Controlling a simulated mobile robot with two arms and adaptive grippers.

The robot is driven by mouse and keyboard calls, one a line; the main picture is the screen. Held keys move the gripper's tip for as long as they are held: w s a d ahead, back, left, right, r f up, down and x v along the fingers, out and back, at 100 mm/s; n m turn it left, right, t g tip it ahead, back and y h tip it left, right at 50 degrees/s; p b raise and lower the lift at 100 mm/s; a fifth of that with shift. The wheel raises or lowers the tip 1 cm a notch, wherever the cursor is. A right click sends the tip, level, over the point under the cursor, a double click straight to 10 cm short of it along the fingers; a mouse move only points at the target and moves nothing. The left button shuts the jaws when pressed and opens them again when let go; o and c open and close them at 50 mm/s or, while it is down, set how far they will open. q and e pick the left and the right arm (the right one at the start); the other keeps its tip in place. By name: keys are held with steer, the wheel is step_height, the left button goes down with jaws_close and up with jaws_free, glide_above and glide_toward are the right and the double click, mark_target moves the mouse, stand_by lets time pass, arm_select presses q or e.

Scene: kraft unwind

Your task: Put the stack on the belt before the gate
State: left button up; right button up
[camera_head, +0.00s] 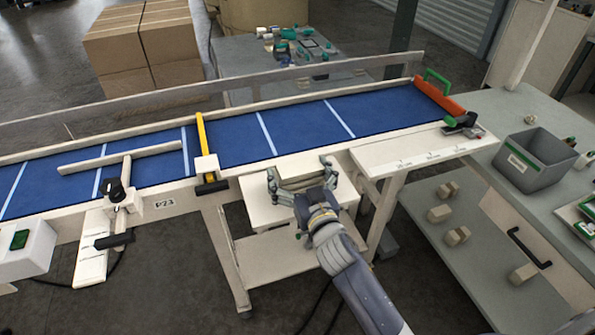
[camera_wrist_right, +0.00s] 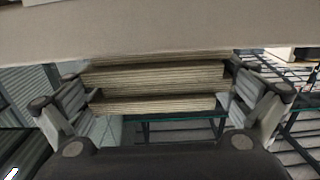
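The blue belt (camera_head: 285,130) runs across the head view, with the yellow gate (camera_head: 203,140) standing over it left of centre. My right gripper (camera_head: 299,172) is at the belt's near side, above a pale shelf (camera_head: 262,213). Its two fingers are spread wide. In the right wrist view, a stack of layered brown sheets (camera_wrist_right: 155,82) lies between the fingers of my right gripper (camera_wrist_right: 165,100). A small gap shows at its right, and I cannot tell whether the left finger touches it. My left gripper is not in view.
A rail (camera_head: 235,82) runs along the belt's far side. An orange end stop (camera_head: 438,98) stands at its right end. A grey bin (camera_head: 537,160) sits on the right-hand bench. The belt right of the gate is clear.

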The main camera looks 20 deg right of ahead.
steer(key=shift+w, duration=0.1)
steer(key=shift+s+f, duration=0.1)
steer(key=shift+s, duration=0.15)
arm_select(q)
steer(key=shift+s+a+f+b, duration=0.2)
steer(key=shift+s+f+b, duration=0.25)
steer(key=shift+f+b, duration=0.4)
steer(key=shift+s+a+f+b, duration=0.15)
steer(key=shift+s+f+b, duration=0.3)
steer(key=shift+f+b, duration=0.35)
arm_select(e)
steer(key=s, duration=1.1)
steer(key=shift+s+d, duration=0.25)
